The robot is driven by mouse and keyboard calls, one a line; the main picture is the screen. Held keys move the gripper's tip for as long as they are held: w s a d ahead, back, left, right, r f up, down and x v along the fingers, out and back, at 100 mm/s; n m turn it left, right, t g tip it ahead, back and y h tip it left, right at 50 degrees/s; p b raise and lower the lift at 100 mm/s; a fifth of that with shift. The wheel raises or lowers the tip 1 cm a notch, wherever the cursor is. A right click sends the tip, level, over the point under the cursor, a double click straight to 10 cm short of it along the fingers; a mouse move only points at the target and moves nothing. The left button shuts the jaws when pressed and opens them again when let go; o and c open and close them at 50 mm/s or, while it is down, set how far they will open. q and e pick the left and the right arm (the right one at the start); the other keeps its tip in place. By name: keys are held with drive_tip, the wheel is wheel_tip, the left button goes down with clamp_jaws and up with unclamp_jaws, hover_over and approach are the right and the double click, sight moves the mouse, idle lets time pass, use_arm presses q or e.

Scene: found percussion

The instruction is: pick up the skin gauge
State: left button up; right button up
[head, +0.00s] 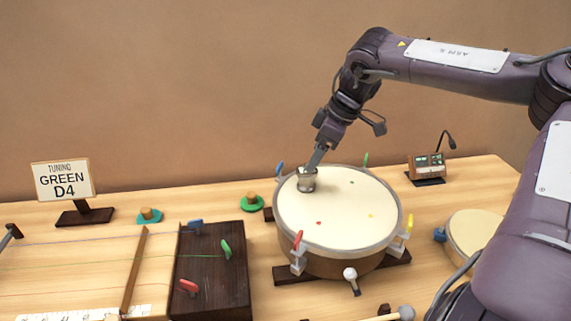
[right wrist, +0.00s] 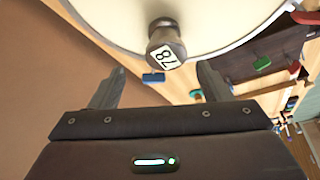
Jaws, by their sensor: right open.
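The skin gauge (head: 306,182) is a small grey metal cylinder standing on the pale skin of the large drum (head: 340,215), near its back left rim. In the right wrist view the gauge (right wrist: 167,46) shows a white face with the number 78. My right gripper (head: 318,158) points down at the gauge from just above in the head view. In the right wrist view my right gripper (right wrist: 160,80) is open, with its fingers apart and the gauge ahead of the gap between them. My left gripper is not in view.
Coloured pegs, such as the red one (head: 298,240) and blue one (head: 280,168), stand around the drum rim. A small device with a microphone (head: 428,167) is behind right. A smaller drum (head: 472,232) is at right. A tuning sign (head: 64,181) and stringed board (head: 212,270) are left.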

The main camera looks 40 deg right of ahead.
sight(307, 175)
drive_tip(key=shift+w+f, duration=0.25)
drive_tip(key=shift+s+a+f, duration=0.1)
drive_tip(key=shift+a+f, duration=0.1)
drive_tip(key=shift+f, duration=0.35)
drive_tip(key=shift+s+a+f, duration=0.1)
drive_tip(key=shift+a+f, duration=0.1)
drive_tip(key=shift+f, duration=0.35)
drive_tip(key=x, duration=0.3)
drive_tip(key=shift+f, duration=0.45)
drive_tip(key=shift+w+a+f+p, duration=0.1)
drive_tip(key=shift+f+p, duration=0.2)
drive_tip(key=shift+f, duration=0.1)
drive_tip(key=shift+c, duration=0.5)
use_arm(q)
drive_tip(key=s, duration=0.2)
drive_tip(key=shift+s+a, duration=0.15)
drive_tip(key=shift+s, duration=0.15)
use_arm(e)
drive_tip(key=shift+w, duration=0.1)
drive_tip(key=c, duration=1.2)
drive_tip(key=shift+c, duration=0.2)
